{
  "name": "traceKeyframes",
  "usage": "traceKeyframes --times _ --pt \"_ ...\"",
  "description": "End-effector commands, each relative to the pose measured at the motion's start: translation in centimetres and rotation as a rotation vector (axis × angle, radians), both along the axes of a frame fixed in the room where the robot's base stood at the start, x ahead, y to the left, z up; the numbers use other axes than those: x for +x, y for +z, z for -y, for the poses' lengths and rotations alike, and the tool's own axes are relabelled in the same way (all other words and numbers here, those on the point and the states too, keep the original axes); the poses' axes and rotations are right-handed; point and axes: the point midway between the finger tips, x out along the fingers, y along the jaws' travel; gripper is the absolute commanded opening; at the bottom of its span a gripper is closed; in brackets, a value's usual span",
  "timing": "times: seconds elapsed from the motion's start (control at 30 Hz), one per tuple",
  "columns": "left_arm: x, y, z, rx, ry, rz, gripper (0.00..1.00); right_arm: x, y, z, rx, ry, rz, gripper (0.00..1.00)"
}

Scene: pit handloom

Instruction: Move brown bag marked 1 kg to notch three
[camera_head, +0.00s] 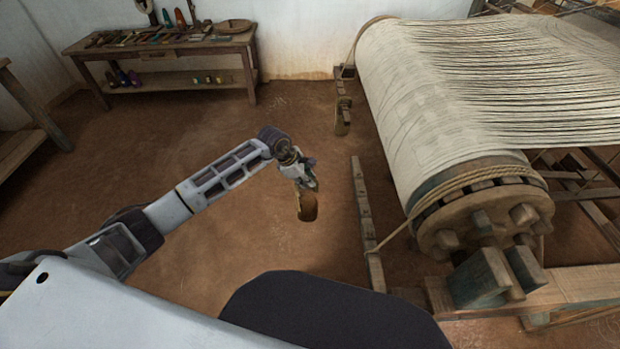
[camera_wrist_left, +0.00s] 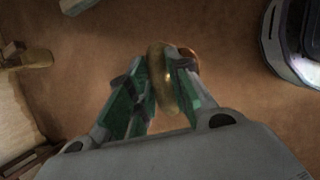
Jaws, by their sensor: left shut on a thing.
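My left gripper (camera_head: 308,182) is shut on a brown bag (camera_head: 307,208), which hangs below the fingers above the earthen floor. In the left wrist view the bag (camera_wrist_left: 160,78) sits between the green-padded fingers of the left gripper (camera_wrist_left: 158,95). No 1 kg mark can be read on it. A wooden bar (camera_head: 362,205) with what look like notches lies to the right of the gripper, apart from the bag. I cannot tell which notch is three. My right gripper is not in view.
The large warp roller (camera_head: 420,110) with rope round its near end stands at the right. Another brown thing (camera_head: 343,118), perhaps a bag, is beyond the bar. A wooden bench (camera_head: 165,48) with tools is at the back left. The floor (camera_head: 190,130) between is clear.

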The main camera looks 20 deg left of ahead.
Motion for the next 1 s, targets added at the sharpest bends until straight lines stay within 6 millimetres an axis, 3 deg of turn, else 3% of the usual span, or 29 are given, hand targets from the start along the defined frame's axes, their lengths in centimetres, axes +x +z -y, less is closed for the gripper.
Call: traceKeyframes --times 1.0 --pt "-1.2 0.7 -4.5 -0.001 0.0 0.004 0.0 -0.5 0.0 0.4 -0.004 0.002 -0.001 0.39"
